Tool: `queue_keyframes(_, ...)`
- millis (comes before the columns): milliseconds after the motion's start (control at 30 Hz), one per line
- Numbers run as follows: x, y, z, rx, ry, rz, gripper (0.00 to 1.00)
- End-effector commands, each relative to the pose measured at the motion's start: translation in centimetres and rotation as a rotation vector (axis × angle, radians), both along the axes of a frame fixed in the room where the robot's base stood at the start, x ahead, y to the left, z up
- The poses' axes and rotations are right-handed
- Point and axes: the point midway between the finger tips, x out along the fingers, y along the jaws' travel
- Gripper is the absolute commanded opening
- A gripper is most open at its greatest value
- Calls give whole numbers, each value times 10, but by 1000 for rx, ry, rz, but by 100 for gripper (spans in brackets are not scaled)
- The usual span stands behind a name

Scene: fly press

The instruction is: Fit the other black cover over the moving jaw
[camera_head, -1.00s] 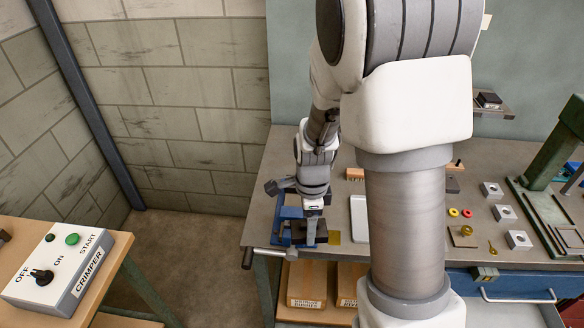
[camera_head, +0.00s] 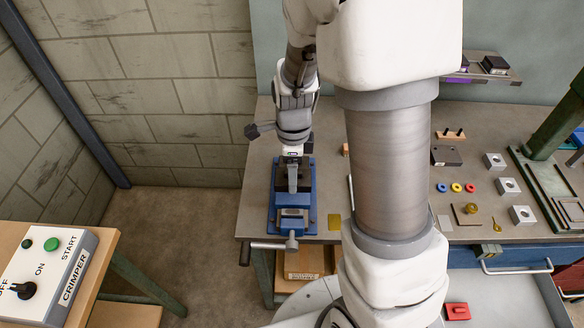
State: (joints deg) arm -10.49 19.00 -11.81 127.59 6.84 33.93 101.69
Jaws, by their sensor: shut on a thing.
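The blue vise (camera_head: 310,215) stands at the left front of the workbench, with its grey handle bar (camera_head: 270,245) at the front edge. Its lighter jaw area (camera_head: 292,212) shows just in front of my gripper. My gripper (camera_head: 292,188) points down over the middle of the vise, its fingers shut. The black cover between the fingertips is hidden or too small to make out.
My arm hides the bench's middle. Further right are a black block (camera_head: 446,155), coloured rings (camera_head: 456,187), metal blocks (camera_head: 508,186) and the green press (camera_head: 556,120). A crimper control box (camera_head: 48,268) is at left.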

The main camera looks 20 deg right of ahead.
Motion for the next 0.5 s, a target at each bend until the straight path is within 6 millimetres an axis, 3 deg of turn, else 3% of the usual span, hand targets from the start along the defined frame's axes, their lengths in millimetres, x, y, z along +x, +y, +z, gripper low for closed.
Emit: queue_keyframes(500,0,0,-49,-1,1,0,14)
